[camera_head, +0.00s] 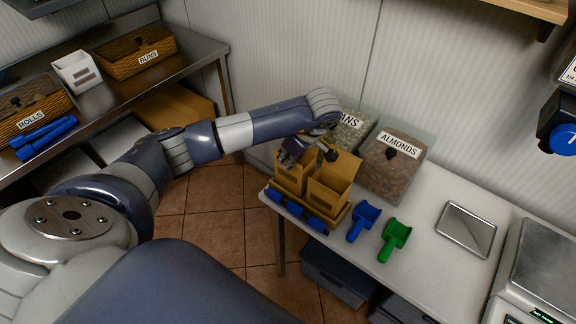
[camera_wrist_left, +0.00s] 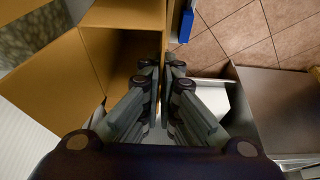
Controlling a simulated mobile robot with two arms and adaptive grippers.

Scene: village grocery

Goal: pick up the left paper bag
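The left paper bag (camera_head: 289,180) is brown, open-topped and upright in a wooden holder on the white counter. The right paper bag (camera_head: 329,192) stands close beside it. My left gripper (camera_head: 287,157) reaches down at the left bag's top rim. In the left wrist view, its fingers (camera_wrist_left: 164,72) are close together with the bag's thin side wall (camera_wrist_left: 169,35) between them, one finger inside the bag and one outside. Part of the left bag is hidden by the gripper in the head view. My right gripper is not in view.
Clear bins of beans (camera_head: 352,130) and almonds (camera_head: 393,168) stand behind the bags. A blue scoop (camera_head: 362,222), a green scoop (camera_head: 394,240), a metal tray (camera_head: 466,229) and a scale (camera_head: 545,265) lie to the right. A shelf with baskets is at the left.

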